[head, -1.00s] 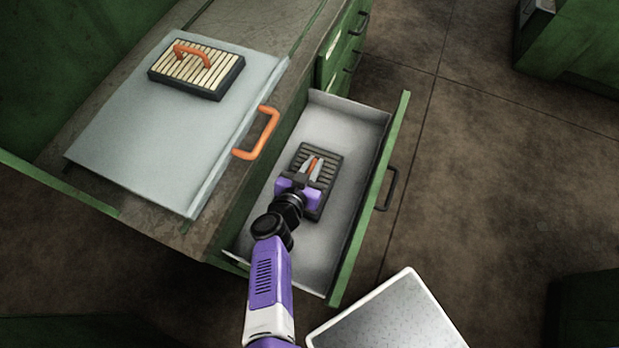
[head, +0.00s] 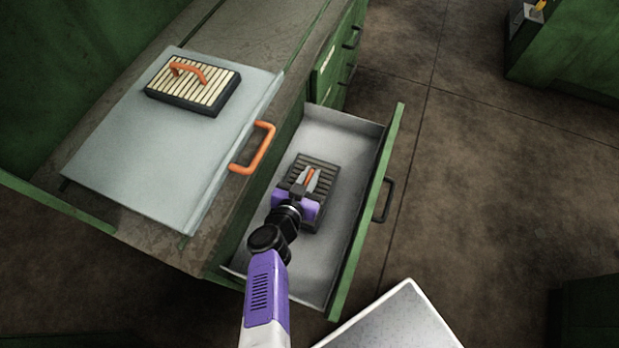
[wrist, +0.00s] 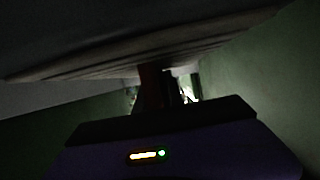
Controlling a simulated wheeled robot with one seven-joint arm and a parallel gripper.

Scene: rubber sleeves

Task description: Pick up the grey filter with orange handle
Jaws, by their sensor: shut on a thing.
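The grey filter (head: 321,170), a dark slatted block with an orange handle, is at the open drawer in the head view. My gripper (head: 311,180) is over it, shut on its orange handle between the two fingers. My purple wrist covers the filter's near part. In the dark wrist view the filter's underside or side (wrist: 130,65) fills the upper part, with the reddish handle (wrist: 150,85) at the middle. I cannot tell how far the filter is from the drawer floor.
The open drawer (head: 340,125) has pale walls and a green front with a black pull. Left of it, a grey panel (head: 130,150) with an orange handle (head: 262,148) lies on the bench. A cream-slatted filter (head: 215,95) with an orange handle rests on it.

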